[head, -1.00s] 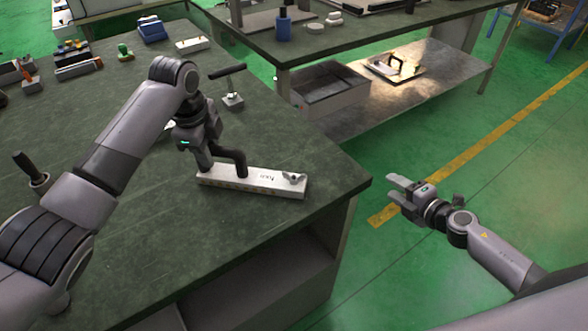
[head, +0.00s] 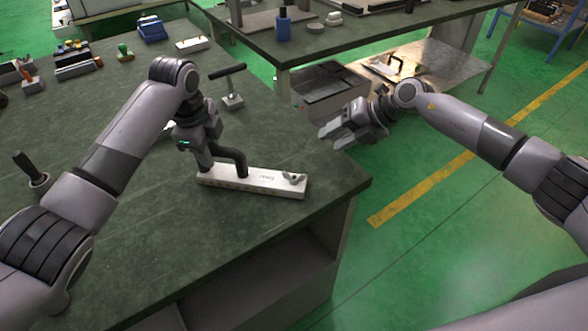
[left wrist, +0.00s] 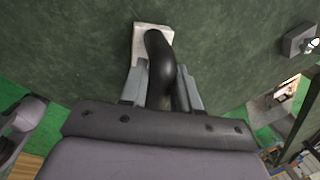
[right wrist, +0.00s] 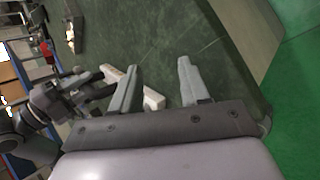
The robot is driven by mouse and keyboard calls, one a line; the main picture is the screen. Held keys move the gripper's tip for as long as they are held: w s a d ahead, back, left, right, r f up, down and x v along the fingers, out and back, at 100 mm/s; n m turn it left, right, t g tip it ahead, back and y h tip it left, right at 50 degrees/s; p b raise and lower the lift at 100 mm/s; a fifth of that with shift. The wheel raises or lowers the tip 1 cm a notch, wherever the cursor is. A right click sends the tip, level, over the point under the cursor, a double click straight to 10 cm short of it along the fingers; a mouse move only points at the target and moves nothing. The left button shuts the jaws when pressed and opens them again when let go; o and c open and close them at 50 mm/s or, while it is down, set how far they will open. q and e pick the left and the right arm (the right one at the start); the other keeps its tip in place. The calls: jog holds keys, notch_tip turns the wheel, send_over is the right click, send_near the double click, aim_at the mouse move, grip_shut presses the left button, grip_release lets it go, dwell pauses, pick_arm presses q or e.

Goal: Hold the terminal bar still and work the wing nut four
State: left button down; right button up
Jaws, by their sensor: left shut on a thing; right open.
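My right gripper (head: 330,135) is open and empty, above and to the right of the wing nut. In the right wrist view the bar (right wrist: 152,98) is partly hidden behind a finger of the right gripper (right wrist: 158,75).
A T-handled tool (head: 232,98) stands behind the bar. Another upright black handle (head: 27,168) is at the left. A grey bin (head: 330,88) sits on a lower shelf behind my right gripper. The bench's right edge (head: 362,185) is close to the bar.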

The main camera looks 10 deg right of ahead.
jog(key=s+a+r+n+g+h, duration=0.1)
jog(key=s+a+r+n+g, duration=0.15)
jog(key=a, duration=0.25)
jog(key=s+a+r+n+g+h, duration=0.1)
jog(key=a+r+n, duration=0.2)
jog(key=a+n, duration=0.15)
jog(key=n+h, duration=0.5)
jog(key=h, duration=0.1)
send_near(294, 178)
jog(key=shift+g, duration=0.45)
jog(key=f, duration=0.8)
jog(key=shift+w+d, duration=0.15)
jog(key=shift+w, duration=0.25)
jog(key=shift+r, duration=0.1)
grip_shut()
